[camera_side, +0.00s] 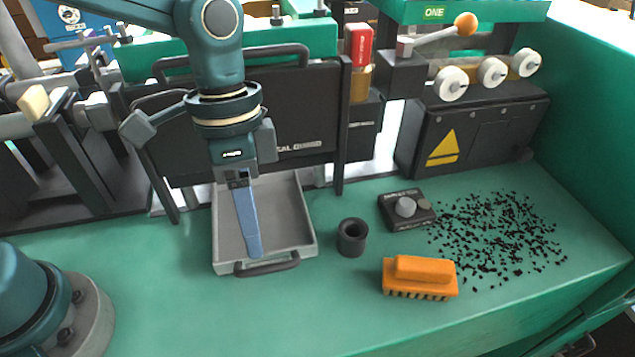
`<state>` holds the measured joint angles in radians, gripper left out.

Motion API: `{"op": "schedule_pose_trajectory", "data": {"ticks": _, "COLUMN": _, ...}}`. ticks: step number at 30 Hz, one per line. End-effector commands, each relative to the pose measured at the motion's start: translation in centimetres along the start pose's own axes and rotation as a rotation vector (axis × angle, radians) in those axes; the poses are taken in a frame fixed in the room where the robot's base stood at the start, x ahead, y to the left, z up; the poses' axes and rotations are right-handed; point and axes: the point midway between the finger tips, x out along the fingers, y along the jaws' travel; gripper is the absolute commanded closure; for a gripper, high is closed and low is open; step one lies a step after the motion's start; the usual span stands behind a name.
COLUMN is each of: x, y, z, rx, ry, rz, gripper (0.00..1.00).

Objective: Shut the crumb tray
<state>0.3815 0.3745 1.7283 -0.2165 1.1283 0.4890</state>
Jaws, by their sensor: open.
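The crumb tray (292,225) is a shallow grey metal tray with a dark handle (266,264) on its front edge. It lies on the green bench and sticks out toward the front from under a dark panel. Its inside looks empty. My gripper (253,250) points down over the tray, its blue fingers in front of the tray's floor with the tips just behind the handle. I see the fingers nearly edge-on, open, with nothing between them. Whether the tips touch the tray cannot be told. The tray's back end is partly hidden by my gripper.
A black ring-shaped cup (352,237) stands just right of the tray. Farther right are an orange brush (420,277), a black box with a knob (406,209) and scattered black crumbs (500,237). The dark panel (305,110) stands behind. The bench front is clear.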

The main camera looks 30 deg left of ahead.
Motion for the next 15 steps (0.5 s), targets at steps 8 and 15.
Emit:
{"op": "schedule_pose_trajectory", "data": {"ticks": 8, "x": 0.01, "y": 0.01, "z": 0.04, "rx": 0.011, "ry": -0.002, "rz": 0.001, "gripper": 0.94}}
{"op": "schedule_pose_trajectory", "data": {"ticks": 15, "x": -0.92, "y": -0.39, "z": 0.87, "rx": 0.297, "ry": -0.082, "rz": -0.05, "gripper": 1.0}}
